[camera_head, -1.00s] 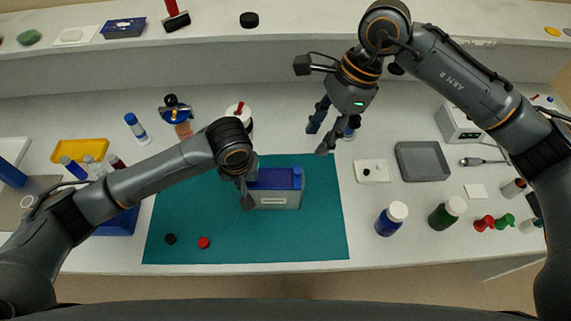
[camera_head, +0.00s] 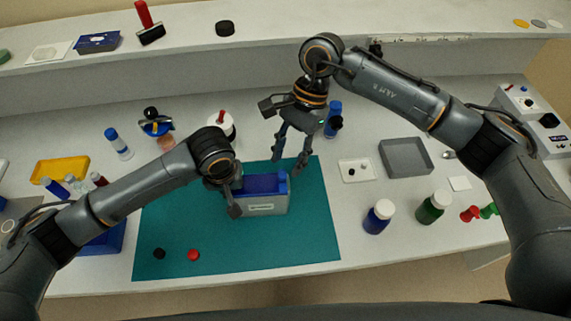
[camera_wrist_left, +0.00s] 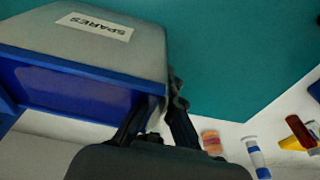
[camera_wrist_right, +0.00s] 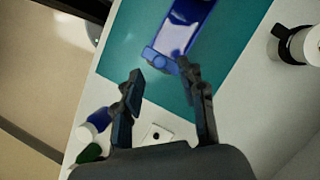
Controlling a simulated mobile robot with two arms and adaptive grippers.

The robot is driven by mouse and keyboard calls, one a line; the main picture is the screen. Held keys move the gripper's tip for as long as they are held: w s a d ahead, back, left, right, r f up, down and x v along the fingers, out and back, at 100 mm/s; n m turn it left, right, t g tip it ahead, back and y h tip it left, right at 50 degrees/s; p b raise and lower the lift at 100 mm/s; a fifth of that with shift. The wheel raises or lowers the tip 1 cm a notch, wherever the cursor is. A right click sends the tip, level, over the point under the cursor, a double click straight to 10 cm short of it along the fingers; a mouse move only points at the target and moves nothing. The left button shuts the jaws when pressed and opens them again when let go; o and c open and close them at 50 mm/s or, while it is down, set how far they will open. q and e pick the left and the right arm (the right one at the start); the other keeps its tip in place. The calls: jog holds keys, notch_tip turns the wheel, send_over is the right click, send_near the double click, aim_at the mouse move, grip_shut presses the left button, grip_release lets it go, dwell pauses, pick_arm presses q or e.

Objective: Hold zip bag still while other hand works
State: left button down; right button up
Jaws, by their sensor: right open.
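The zip bag (camera_head: 268,204) is a grey, box-like pouch with a blue top and a pale label, upright on the teal mat (camera_head: 300,245). The left wrist view shows its label, "SPARES", and its grey side (camera_wrist_left: 125,50). My left gripper (camera_head: 228,198) is at the bag's left end, its fingers (camera_wrist_left: 155,112) closed on the end wall near the blue rim. My right gripper (camera_head: 288,163) is open and empty, above the bag's right end. In the right wrist view its spread fingers (camera_wrist_right: 160,85) point towards the bag's blue top (camera_wrist_right: 182,30), with a blue tab at the near end.
A black cap (camera_head: 159,254) and a red cap (camera_head: 193,255) lie on the mat's front left. Right of the mat stand a blue bottle (camera_head: 376,218), a green bottle (camera_head: 432,207) and a grey tray (camera_head: 406,158). A yellow tray (camera_head: 60,170) is at left.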

aim_at(283, 179)
jog(key=shift+x, duration=1.4)
grip_shut()
